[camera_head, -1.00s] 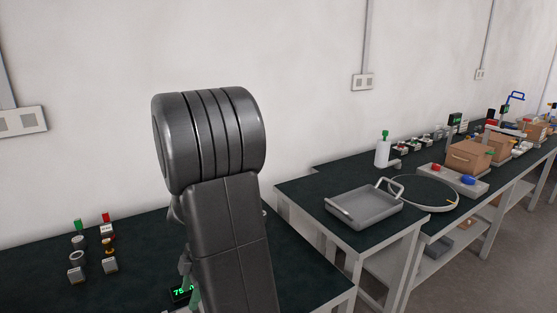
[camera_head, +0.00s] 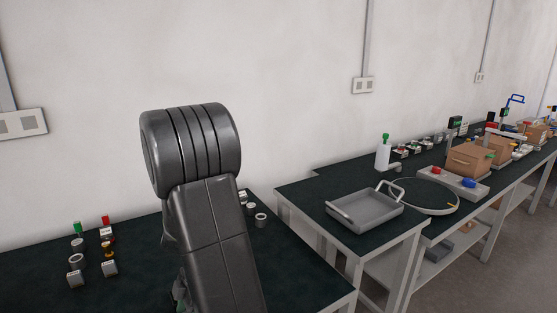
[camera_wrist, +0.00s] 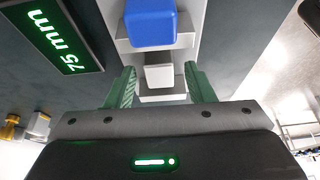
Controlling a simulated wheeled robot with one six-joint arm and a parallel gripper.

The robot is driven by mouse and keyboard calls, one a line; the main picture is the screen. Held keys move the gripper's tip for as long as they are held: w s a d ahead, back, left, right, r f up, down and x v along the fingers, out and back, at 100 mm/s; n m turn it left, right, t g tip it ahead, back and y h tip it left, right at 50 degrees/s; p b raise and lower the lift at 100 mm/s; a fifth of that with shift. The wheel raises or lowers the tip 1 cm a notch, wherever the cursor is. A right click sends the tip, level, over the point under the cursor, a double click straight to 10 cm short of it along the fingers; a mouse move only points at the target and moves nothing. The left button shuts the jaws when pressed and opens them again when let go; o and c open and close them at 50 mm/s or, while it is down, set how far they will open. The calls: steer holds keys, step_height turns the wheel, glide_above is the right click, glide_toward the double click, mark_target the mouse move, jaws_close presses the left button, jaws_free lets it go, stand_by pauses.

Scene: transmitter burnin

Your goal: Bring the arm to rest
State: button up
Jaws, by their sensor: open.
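My gripper (camera_wrist: 160,72) shows in the wrist view with its two green fingers apart. A small white block (camera_wrist: 159,76) shows between the fingers in that picture, with gaps at both sides. A blue block (camera_wrist: 151,22) shows beyond it on a pale grey fixture (camera_wrist: 188,40). In the head view my dark arm rises in front of the left bench (camera_head: 40,260), bent at a thick ribbed joint. It hides most of the gripper there; only a bit of green shows at the lower edge.
A display reading 75 mm (camera_wrist: 52,38) is beside the fixture. Small parts stand at the left bench's left, including a grey block (camera_head: 75,280), and a grey ring (camera_head: 261,220) lies right of the arm.

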step_height(320, 180, up, 10)
steer(key=w+d+f+m+t, duration=0.1)
steer(key=w+d+m, duration=0.1)
steer(key=w+m, duration=0.1)
steer(key=w+d+f+m+t, duration=0.1)
steer(key=w+d+m, duration=0.2)
steer(key=w+d+f+m+t+p, duration=0.1)
steer(key=w+d+f+m, duration=0.1)
steer(key=w+d+m, duration=0.1)
steer(key=shift+d, duration=0.1)
steer(key=w+d+f+m+t, duration=0.1)
steer(key=w+d+m, duration=0.1)
steer(key=d+m, duration=0.1)
steer(key=w+d+f+m+t+h, duration=0.1)
steer(key=w+d+m, duration=0.1)
steer(key=d+m, duration=0.1)
steer(key=w+d+f+m+t+p, duration=0.1)
steer(key=w+d+m, duration=0.2)
steer(key=shift+f+h, duration=0.3)
steer(key=shift+w+d+f+m+t+h+p, duration=0.2)
steer(key=shift+w+d+f+m+h, duration=0.3)
steer(key=shift+d+m, duration=0.5)
steer(key=shift+w+d+f+m+t+h+p, duration=0.1)
steer(key=shift+w+d+f+m+h+p, duration=0.15)
steer(key=shift+w+d+m, duration=0.65)
steer(key=shift+w+d+f+m+t+h+p, duration=0.15)
steer(key=shift+w+d+f+m+h, duration=0.25)
steer(key=shift+d+m, duration=0.75)
steer(key=shift+w+d, duration=0.1)
